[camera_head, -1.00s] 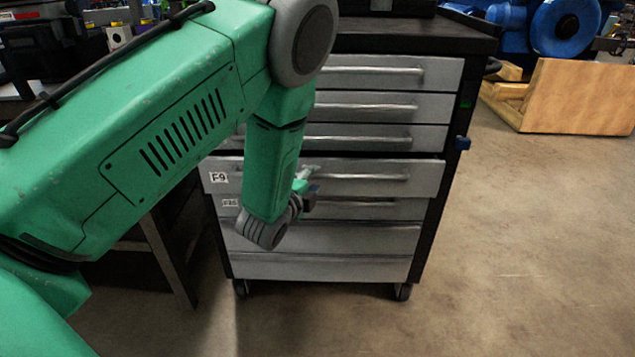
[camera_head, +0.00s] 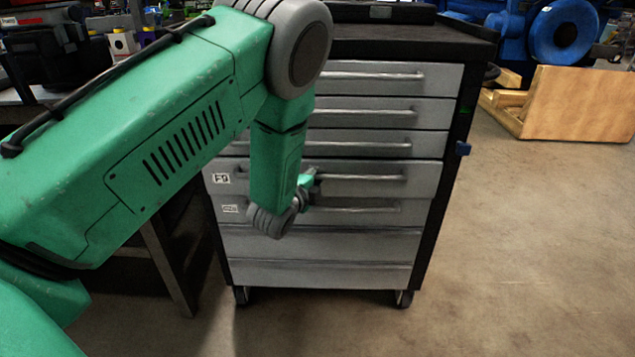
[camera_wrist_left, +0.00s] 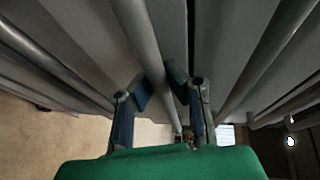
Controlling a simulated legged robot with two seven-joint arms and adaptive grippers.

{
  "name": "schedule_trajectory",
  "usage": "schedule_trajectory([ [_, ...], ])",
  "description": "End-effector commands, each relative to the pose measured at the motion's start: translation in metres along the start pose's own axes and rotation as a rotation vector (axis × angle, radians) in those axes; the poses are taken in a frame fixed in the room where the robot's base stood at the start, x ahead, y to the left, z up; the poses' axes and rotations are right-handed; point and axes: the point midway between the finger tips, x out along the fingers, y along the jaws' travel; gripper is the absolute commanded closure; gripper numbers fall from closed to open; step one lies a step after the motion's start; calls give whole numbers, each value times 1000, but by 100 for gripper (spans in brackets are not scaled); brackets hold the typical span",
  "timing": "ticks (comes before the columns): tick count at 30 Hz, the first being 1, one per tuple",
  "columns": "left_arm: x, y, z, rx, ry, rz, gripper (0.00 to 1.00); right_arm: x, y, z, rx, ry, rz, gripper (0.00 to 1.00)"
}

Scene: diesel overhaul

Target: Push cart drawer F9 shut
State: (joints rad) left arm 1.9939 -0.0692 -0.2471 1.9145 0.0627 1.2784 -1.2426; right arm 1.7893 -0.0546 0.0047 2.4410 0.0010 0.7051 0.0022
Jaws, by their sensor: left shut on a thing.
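Drawer F9 (camera_head: 420,180) is a grey drawer front with a white F9 label at its left end, midway down the tool cart. Its front seems to stand slightly proud of the drawers above. Its bar handle (camera_head: 370,178) runs across the front, partly hidden by my green left arm. My left gripper (camera_head: 308,186) is at the left part of this handle. In the left wrist view, the blue-grey fingers of my left gripper (camera_wrist_left: 163,95) sit on either side of the handle bar (camera_wrist_left: 143,45) and are shut on it. My right gripper is out of view.
The black-topped tool cart (camera_head: 400,42) stands on casters, with several other grey drawers above and below F9. A dark workbench stands left of it. A wooden crate (camera_head: 580,103) and blue machinery (camera_head: 565,27) are at the back right. The floor right of the cart is clear.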

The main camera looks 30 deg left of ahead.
Motion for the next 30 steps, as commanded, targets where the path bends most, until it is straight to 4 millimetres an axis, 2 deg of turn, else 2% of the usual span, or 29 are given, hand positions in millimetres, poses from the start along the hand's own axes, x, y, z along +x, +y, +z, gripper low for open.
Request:
schedule_trajectory([
  [4, 15, -2, 6, 2, 0, 2, 100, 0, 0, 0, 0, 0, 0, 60],
  [12, 16, -2, 7, 1, -1, 3, 100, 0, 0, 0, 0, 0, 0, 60],
  [15, 16, -2, 7, 1, -1, 3, 67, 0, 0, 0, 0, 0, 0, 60],
  [25, 14, -3, 6, 1, 0, 1, 67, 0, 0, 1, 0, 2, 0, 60],
  [30, -5, -3, 6, 2, 0, 4, 67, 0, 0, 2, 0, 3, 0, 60],
])
